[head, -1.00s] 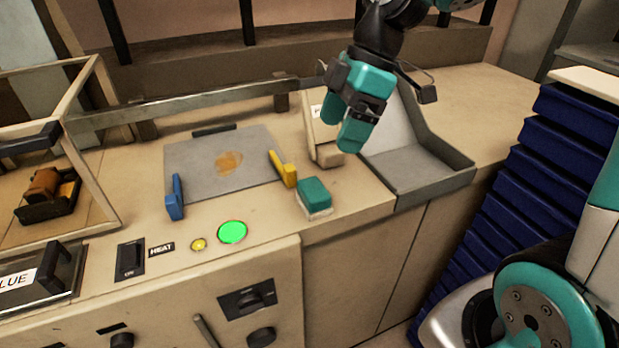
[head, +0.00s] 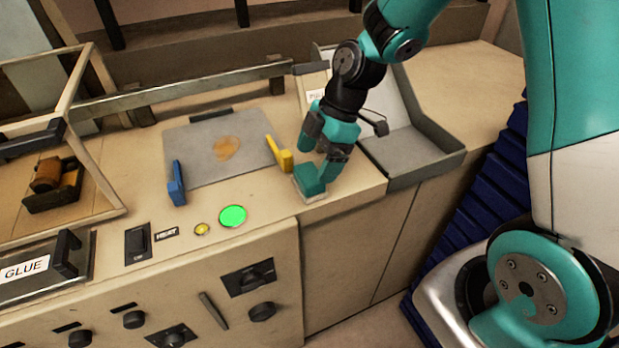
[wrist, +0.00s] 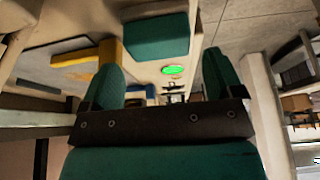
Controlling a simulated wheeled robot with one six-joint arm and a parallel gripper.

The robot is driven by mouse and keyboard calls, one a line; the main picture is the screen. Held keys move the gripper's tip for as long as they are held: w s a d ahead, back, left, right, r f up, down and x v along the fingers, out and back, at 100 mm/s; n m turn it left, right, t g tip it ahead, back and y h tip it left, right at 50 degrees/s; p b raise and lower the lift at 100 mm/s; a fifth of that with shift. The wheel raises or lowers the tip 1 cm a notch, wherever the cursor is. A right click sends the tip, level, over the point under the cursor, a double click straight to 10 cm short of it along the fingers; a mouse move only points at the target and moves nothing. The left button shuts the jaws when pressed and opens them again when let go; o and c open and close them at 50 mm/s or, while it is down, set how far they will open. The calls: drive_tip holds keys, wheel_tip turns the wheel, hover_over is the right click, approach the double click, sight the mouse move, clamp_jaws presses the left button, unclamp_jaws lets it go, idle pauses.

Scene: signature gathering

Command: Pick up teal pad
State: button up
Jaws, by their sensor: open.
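The teal pad (head: 309,178) is a small teal block on a pale base, on the counter near its front edge, right of the yellow-handled piece. In the wrist view the pad (wrist: 156,38) shows ahead of the fingers, between their lines. My gripper (head: 318,168) is just above and behind the pad, fingers pointing down, and partly overlaps it in the head view. In the wrist view my two teal fingers (wrist: 162,82) are spread apart with nothing between them. I cannot tell whether a finger touches the pad.
A yellow handle (head: 279,154) and a blue handle (head: 178,184) stand at the grey plate (head: 200,140). A grey tray (head: 405,160) lies right of my gripper. A green button (head: 232,216) is in front. A framed box (head: 108,190) stands left.

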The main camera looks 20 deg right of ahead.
sight(310, 173)
drive_tip(key=p+x, duration=0.1)
drive_tip(key=x, duration=0.3)
drive_tip(key=shift+w+f, duration=0.1)
drive_tip(key=shift+f, duration=0.3)
drive_tip(key=c, duration=0.6)
drive_tip(key=shift+r, duration=0.15)
wheel_tip(310, 173, up, 20)
drive_tip(key=shift+f+b, duration=0.1)
drive_tip(key=shift+b, duration=0.85)
drive_tip(key=shift+o, duration=0.5)
